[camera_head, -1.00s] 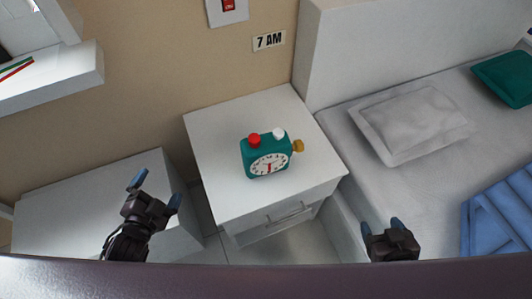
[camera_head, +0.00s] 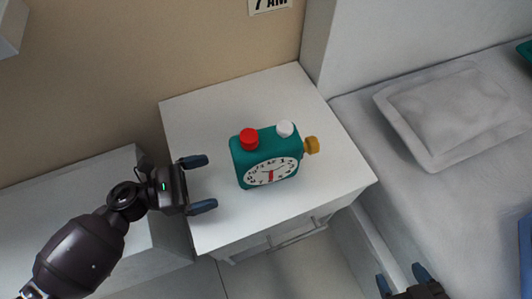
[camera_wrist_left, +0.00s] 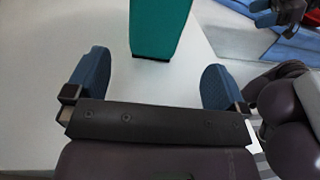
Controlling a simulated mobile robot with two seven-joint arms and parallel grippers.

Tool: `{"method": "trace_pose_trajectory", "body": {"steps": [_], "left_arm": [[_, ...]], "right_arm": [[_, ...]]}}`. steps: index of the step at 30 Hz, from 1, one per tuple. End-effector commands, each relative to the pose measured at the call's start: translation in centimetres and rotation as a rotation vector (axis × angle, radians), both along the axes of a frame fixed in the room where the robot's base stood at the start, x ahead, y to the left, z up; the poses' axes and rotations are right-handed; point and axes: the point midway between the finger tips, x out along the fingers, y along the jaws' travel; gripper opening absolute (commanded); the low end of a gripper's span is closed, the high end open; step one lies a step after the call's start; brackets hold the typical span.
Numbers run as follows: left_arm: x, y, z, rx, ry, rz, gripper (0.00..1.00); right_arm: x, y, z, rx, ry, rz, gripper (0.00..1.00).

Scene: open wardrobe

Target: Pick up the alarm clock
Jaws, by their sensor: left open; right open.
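The alarm clock (camera_head: 268,158) is a teal box with a white dial, a red knob and a white knob on top, and a yellow knob on its right side. It stands upright on the white nightstand (camera_head: 335,165). My left gripper (camera_head: 203,183) is open and empty, just left of the clock, fingers pointing towards it. In the left wrist view the teal side of the clock (camera_wrist_left: 158,25) lies ahead, between the lines of the two open fingers (camera_wrist_left: 153,82), not touching them. My right gripper (camera_head: 400,280) is open and empty at the bottom edge, right of the nightstand.
A bed with a grey pillow (camera_head: 450,115) is to the right of the nightstand. A low white unit (camera_head: 60,200) stands to the left, under my left arm. The nightstand top around the clock is clear.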

Motion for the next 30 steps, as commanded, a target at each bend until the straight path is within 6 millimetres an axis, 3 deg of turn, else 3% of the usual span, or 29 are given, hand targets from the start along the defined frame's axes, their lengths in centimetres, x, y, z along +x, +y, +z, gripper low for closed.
{"method": "trace_pose_trajectory", "body": {"steps": [30], "left_arm": [[3.6, -10.0, 0.9, -0.001, -0.001, 0.0, 1.0]], "right_arm": [[0.1, 0.1, -0.1, 0.003, -0.012, 0.004, 0.67]]}}
